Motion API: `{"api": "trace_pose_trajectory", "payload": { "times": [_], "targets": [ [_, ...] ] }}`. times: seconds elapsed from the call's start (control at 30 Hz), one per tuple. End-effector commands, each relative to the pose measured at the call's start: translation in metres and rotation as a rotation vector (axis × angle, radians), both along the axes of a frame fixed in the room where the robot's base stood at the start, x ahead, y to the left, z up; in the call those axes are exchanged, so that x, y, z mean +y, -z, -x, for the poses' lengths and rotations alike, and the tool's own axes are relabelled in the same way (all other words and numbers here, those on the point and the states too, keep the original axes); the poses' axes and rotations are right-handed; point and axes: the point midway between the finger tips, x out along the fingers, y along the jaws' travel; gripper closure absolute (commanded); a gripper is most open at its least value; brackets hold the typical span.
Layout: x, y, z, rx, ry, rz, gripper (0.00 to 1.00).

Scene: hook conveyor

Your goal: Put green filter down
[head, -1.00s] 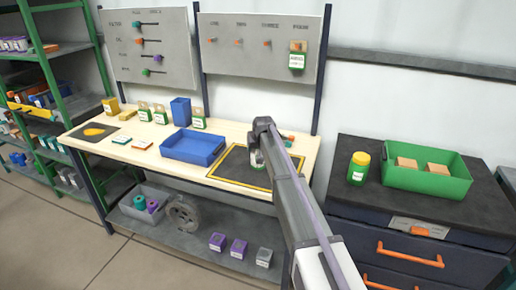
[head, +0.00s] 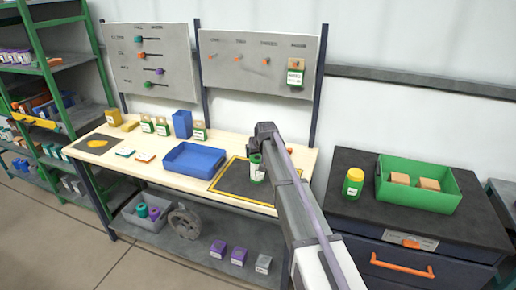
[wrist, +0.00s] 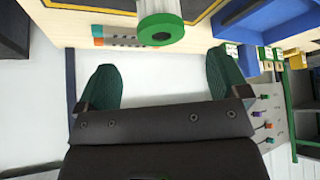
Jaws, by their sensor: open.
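The green filter (wrist: 160,26), a white cylinder with a green ring end and dark hole, is at the top of the wrist view. In the head view the filter (head: 257,171) shows as a small white and green piece over the black mat with a yellow border (head: 232,182), partly behind my arm. My gripper (wrist: 160,82) is open, with nothing between its two dark green fingers. The filter is beyond the fingertips and apart from them. In the head view my gripper (head: 262,145) is just above the filter. Whether the filter's base touches the mat is hard to tell.
A blue tray (head: 193,160) is left of the mat. Behind it stand a blue bin (head: 182,124) and several boxed filters. To the right, a dark cabinet holds a yellow-lidded green jar (head: 353,183) and a green crate (head: 448,182) with two brown boxes.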

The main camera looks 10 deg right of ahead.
Motion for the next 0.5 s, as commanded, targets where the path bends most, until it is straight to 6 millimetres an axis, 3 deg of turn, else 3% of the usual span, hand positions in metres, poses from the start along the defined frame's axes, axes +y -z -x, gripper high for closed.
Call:
{"api": "trace_pose_trajectory", "payload": {
  "times": [0.03, 0.1, 0.27, 0.33, 0.37, 0.43, 0.47, 0.5],
  "targets": [
    [0.000, -0.019, 0.008, 0.000, 0.000, 0.000, 0.07],
    [0.000, -0.024, 0.013, 0.000, 0.000, 0.000, 0.07],
    [0.000, -0.022, 0.018, 0.004, 0.000, 0.000, 0.07],
    [0.000, -0.019, 0.041, 0.030, 0.001, 0.000, 0.07],
    [0.000, -0.017, 0.060, 0.053, 0.001, -0.001, 0.07],
    [0.001, -0.010, 0.122, 0.131, 0.004, -0.001, 0.07],
    [0.001, -0.007, 0.155, 0.174, 0.005, 0.000, 0.07],
    [0.001, -0.004, 0.201, 0.235, 0.008, 0.001, 0.07]
  ]
}}
